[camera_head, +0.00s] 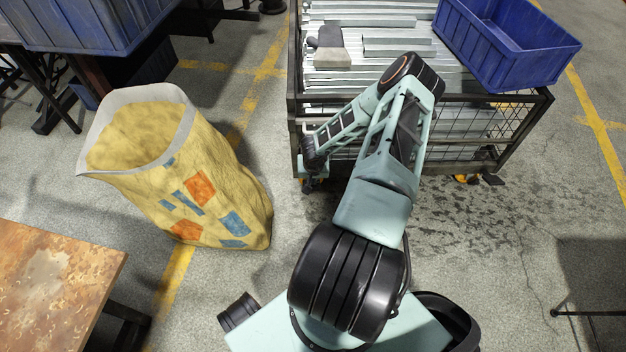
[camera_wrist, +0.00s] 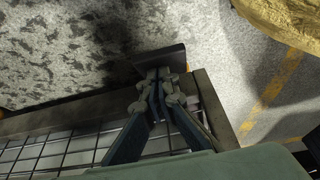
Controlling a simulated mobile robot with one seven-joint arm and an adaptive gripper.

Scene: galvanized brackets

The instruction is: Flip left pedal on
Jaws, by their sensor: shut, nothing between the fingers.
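The metal cart (camera_head: 293,130) stands at top centre, with a caster at each near corner. The left caster and its pedal are mostly hidden behind my gripper (camera_head: 312,180) in the head view. My gripper is shut and empty, pointing down beside the cart's near left corner. In the wrist view, the fingertips of my gripper (camera_wrist: 160,88) are together beside the cart's frame (camera_wrist: 75,120). A dark flat plate (camera_wrist: 160,59), apparently the left pedal, shows just beyond the fingertips; I cannot tell whether they touch. The right pedal (camera_head: 492,179) sticks out by its orange caster (camera_head: 467,178).
The cart carries galvanized brackets (camera_head: 395,47), a grey-and-beige block (camera_head: 330,58) and a blue bin (camera_head: 545,50). A yellow sack (camera_head: 225,185) stands left of my arm. A rusty table (camera_head: 50,285) is at lower left. The floor right of my arm is mostly clear.

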